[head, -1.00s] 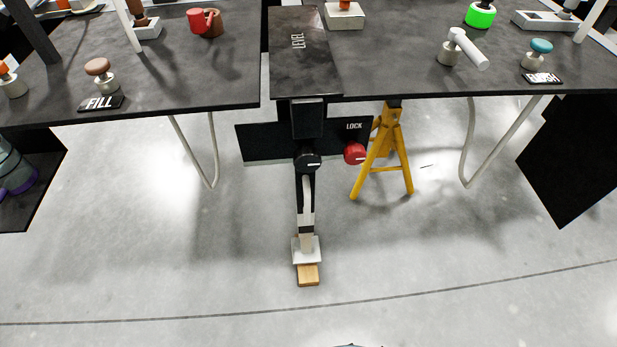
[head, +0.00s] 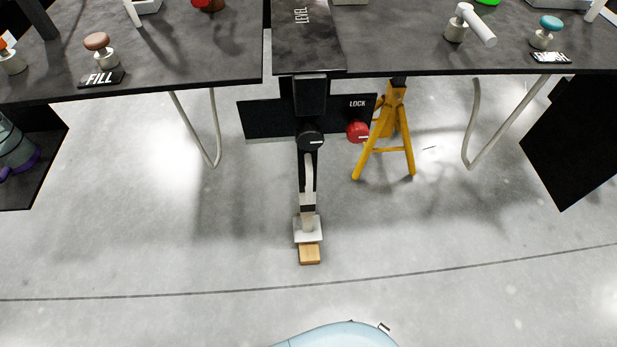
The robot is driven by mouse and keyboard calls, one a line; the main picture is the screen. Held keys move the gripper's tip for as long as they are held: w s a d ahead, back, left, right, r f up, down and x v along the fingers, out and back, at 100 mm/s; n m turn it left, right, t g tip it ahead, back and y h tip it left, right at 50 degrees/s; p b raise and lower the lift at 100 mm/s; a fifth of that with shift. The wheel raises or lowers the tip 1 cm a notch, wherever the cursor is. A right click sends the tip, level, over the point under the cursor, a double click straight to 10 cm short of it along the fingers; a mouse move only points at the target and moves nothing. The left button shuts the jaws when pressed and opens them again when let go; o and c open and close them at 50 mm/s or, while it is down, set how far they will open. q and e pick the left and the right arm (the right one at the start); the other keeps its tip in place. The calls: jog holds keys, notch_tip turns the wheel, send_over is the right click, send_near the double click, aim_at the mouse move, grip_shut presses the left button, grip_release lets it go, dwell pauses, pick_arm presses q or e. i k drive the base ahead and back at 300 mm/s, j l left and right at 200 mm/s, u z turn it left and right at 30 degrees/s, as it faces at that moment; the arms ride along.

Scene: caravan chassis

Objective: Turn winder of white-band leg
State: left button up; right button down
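A leg (head: 308,180) with a white band stands below the middle of the table, its pale foot plate (head: 308,229) above a wooden block (head: 310,254) on the floor. A black round knob (head: 311,136) with a white mark sits at the top of this leg; it looks like the winder. A red knob (head: 358,132) is to its right, under the word LOCK on a black panel (head: 268,118). Neither of my grippers is in view.
Dark worktops lie left (head: 180,52) and right (head: 420,40), with a FILL knob (head: 97,42) and a white lever (head: 477,25). A yellow stand (head: 391,133) is right of the leg. The floor before the leg is clear.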

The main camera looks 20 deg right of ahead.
aim_at(310, 136)
jog(key=k+j, duration=0.2)
jog(key=k, duration=0.25)
jog(key=k+j, duration=0.25)
jog(key=k, duration=0.2)
jog(key=k+j, duration=0.2)
jog(key=k, duration=0.25)
